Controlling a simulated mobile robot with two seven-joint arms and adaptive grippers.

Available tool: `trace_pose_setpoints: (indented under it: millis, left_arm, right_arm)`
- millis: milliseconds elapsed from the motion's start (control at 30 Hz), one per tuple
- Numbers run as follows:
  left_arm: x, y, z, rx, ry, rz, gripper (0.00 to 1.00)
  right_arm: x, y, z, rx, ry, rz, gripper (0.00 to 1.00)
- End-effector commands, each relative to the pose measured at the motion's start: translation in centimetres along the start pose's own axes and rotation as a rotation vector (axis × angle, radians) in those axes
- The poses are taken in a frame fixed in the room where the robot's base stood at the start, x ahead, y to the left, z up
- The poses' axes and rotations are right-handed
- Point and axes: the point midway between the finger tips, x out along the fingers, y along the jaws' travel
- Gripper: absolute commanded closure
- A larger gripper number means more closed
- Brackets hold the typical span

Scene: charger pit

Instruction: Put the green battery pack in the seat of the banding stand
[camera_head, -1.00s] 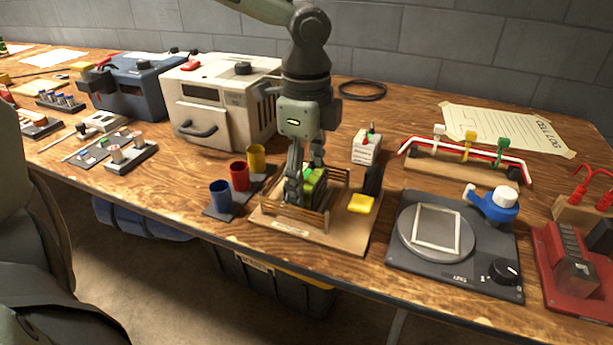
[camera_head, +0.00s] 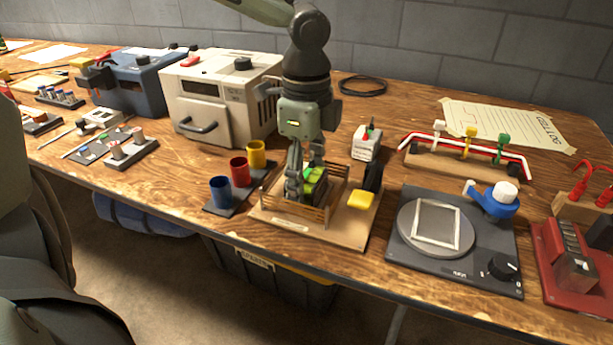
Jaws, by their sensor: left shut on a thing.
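The green battery pack (camera_head: 316,184) stands inside a low slatted wooden fence on a wooden board (camera_head: 345,234), near the middle of the table. My left gripper (camera_head: 306,182) reaches down from above and is shut on the pack, with its fingers partly covering it. I cannot tell whether the pack still touches the board. What looks like the banding stand (camera_head: 402,252) is a dark base to the right with a round grey plate. A pale square frame (camera_head: 461,229) lies on the plate, and it looks empty. My right gripper is not in view.
A blue-and-white part (camera_head: 501,199) and a black knob (camera_head: 504,267) stand on the dark base. A black upright (camera_head: 374,177) and yellow pad (camera_head: 361,200) are right of the fence. Coloured cups (camera_head: 239,172) stand left. A rack with red and white rods (camera_head: 463,167) stands behind.

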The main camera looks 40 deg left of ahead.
Motion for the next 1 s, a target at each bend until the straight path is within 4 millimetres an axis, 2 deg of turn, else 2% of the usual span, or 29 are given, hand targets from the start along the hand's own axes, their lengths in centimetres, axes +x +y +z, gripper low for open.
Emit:
trace_pose_setpoints:
  millis: [367,400,567,1000]
  left_arm:
    - [0.28,0.00,-0.02,0.000,0.001,0.000,0.84]
    - [0.28,0.00,-0.02,0.000,0.001,0.000,0.35]
    - [0.28,0.00,-0.01,-0.001,0.001,0.000,0.15]
    - [0.35,0.05,0.02,-0.001,0.000,0.002,0.15]
  right_arm:
    - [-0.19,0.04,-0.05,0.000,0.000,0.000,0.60]
    - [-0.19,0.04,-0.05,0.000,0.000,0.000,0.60]
    - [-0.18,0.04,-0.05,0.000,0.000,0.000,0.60]
    - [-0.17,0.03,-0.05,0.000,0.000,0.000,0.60]
